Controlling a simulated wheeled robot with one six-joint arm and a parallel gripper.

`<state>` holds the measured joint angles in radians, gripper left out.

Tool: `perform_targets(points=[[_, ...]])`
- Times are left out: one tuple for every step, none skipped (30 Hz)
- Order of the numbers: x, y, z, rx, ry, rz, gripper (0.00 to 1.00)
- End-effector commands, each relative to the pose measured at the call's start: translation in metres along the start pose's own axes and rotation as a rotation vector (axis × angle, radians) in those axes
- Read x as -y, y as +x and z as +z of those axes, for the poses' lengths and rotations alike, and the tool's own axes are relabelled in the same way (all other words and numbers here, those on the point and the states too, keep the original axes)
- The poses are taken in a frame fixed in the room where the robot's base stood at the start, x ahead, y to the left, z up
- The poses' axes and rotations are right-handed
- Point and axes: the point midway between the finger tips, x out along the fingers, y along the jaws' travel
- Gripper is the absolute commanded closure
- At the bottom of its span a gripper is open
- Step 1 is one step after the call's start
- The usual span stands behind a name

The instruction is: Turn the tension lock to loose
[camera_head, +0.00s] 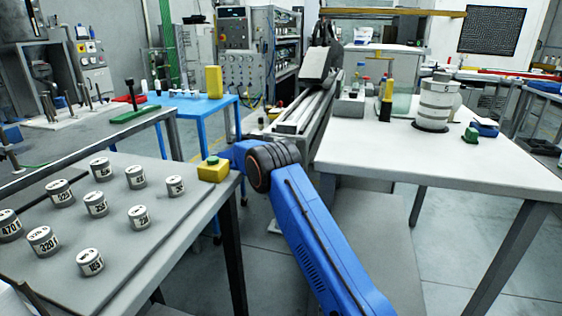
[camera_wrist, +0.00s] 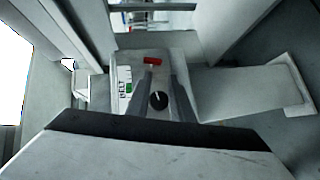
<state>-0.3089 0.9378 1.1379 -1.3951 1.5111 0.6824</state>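In the wrist view a black round knob (camera_wrist: 158,101) with a pale pointer line sits on a light grey machine face; it appears to be the tension lock. The pointer aims roughly up the picture. Beside it on the left is a white label (camera_wrist: 124,88) reading "BELT" with a green mark. A small red part (camera_wrist: 152,61) lies just beyond the knob. My gripper (camera_wrist: 160,77) is open, its two grey fingers on either side of the knob in the picture. I cannot tell whether they touch it.
In the head view a long grey rail machine (camera_head: 300,115) runs between the tables. The right white table (camera_head: 400,150) holds stacked cylinders (camera_head: 435,103). Grey panels flank my gripper.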

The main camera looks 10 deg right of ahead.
Motion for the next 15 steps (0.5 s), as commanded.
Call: perform_targets(points=[[-0.003,0.0,0.001,0.006,0.004,-0.01,0.74],[-0.004,0.002,0.003,0.012,0.007,-0.021,0.74],[-0.006,0.006,0.005,0.024,0.012,-0.041,0.74],[-0.008,0.01,0.008,0.036,0.018,-0.063,0.74],[-0.01,0.015,0.012,0.049,0.025,-0.087,0.74],[-0.014,0.023,0.017,0.072,0.039,-0.132,0.74],[-0.017,0.03,0.022,0.092,0.051,-0.171,0.74],[-0.02,0.036,0.027,0.111,0.065,-0.216,0.74],[-0.025,0.044,0.034,0.138,0.088,-0.277,0.74],[-0.028,0.048,0.039,0.156,0.106,-0.322,0.74],[-0.03,0.053,0.043,0.173,0.124,-0.366,0.74],[-0.034,0.057,0.048,0.193,0.149,-0.424,0.74],[-0.037,0.06,0.052,0.208,0.169,-0.467,0.74],[-0.042,0.063,0.056,0.222,0.192,-0.511,0.74],[-0.047,0.066,0.06,0.24,0.226,-0.571,0.74]])
